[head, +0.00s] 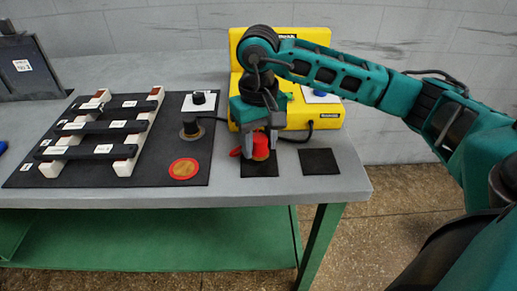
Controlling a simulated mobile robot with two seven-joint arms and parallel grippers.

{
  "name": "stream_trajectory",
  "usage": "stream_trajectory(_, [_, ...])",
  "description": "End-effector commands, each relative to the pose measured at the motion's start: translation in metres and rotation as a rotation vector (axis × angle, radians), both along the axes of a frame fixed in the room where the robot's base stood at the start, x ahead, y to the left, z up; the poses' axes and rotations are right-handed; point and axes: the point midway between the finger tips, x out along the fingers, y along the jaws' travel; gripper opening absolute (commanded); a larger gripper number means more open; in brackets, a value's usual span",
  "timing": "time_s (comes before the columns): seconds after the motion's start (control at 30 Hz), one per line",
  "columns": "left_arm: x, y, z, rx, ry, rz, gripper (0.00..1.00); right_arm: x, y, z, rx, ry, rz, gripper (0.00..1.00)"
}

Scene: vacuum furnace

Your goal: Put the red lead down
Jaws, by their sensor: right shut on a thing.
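My right gripper (259,150) comes in from the right and points down, shut on the red lead (247,151). The red lead has a tan, round part showing between the fingers. It is at the left black square pad (260,170), near the table's front edge; I cannot tell whether it touches the pad. The fingers hide part of the lead. A second black square pad (320,162) to the right is empty. My left gripper is not in view.
A yellow instrument (314,118) stands behind my gripper. To the left, a dark mat (150,175) carries white rails with black bars (95,126), a black lead (190,128) and a red-ringed tan disc (184,169). A dark grey case (25,68) stands far left.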

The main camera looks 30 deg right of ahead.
Motion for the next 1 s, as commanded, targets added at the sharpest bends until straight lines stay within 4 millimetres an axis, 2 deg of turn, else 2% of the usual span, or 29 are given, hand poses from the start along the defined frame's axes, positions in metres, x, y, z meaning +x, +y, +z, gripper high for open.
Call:
stream_trajectory(0.03, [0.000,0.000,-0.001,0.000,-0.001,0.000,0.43,-0.001,0.000,-0.011,0.000,0.005,-0.001,0.10])
stream_trajectory(0.13, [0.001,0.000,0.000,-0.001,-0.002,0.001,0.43,0.000,0.000,-0.022,0.000,0.002,-0.001,0.10])
stream_trajectory(0.37, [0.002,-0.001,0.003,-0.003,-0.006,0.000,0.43,0.000,0.000,-0.023,0.001,-0.001,0.000,0.10])
stream_trajectory(0.5, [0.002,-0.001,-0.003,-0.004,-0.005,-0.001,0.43,0.000,0.000,-0.027,0.001,-0.001,0.000,0.10])
stream_trajectory(0.53, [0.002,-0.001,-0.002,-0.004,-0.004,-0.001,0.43,0.000,0.000,-0.027,0.001,0.000,0.000,0.47])
stream_trajectory(0.8, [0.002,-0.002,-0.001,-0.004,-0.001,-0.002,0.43,0.000,0.000,-0.026,0.000,0.000,-0.001,0.71])
stream_trajectory(1.0, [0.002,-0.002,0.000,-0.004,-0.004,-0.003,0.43,0.000,0.000,-0.026,0.000,0.000,-0.001,0.71])
